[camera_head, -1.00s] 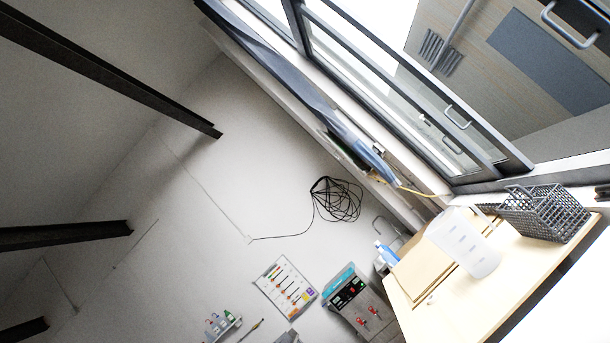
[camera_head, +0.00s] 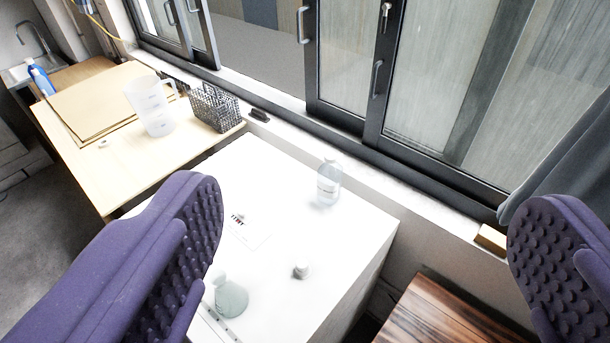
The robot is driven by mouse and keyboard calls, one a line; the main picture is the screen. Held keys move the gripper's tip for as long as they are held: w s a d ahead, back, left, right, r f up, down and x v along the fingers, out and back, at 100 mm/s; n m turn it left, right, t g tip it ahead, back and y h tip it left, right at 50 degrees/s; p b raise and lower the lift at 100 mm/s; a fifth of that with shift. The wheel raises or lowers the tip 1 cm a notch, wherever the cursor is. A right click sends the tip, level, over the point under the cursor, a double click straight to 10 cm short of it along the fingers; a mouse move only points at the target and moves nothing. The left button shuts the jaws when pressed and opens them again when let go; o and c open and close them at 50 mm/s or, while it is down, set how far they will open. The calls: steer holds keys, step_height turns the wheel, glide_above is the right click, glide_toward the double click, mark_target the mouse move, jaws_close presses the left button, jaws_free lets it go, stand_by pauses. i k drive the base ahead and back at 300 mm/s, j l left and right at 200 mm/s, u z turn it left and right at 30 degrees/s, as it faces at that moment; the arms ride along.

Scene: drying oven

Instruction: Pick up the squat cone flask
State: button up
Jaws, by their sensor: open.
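The squat cone flask (camera_head: 232,298), pale greenish glass with a narrow neck, stands upright on the white box-like surface (camera_head: 290,235), near its front edge. It is low and left of centre, right beside my left finger in the picture, which may cover a little of its left side. My gripper (camera_head: 370,250) is open, its purple studded fingers wide apart at the left and right of the picture. Nothing is between the fingers close up. The flask looks farther away than the fingertips.
A clear bottle (camera_head: 328,186) stands on the white top's far edge. A wooden table (camera_head: 190,143) with a measuring jug (camera_head: 150,108) and wire basket (camera_head: 214,108) is at the left. Windows line the back; a dark wooden surface (camera_head: 445,315) lies lower right.

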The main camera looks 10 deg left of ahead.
mark_target(231, 299)
steer(key=u, duration=0.65)
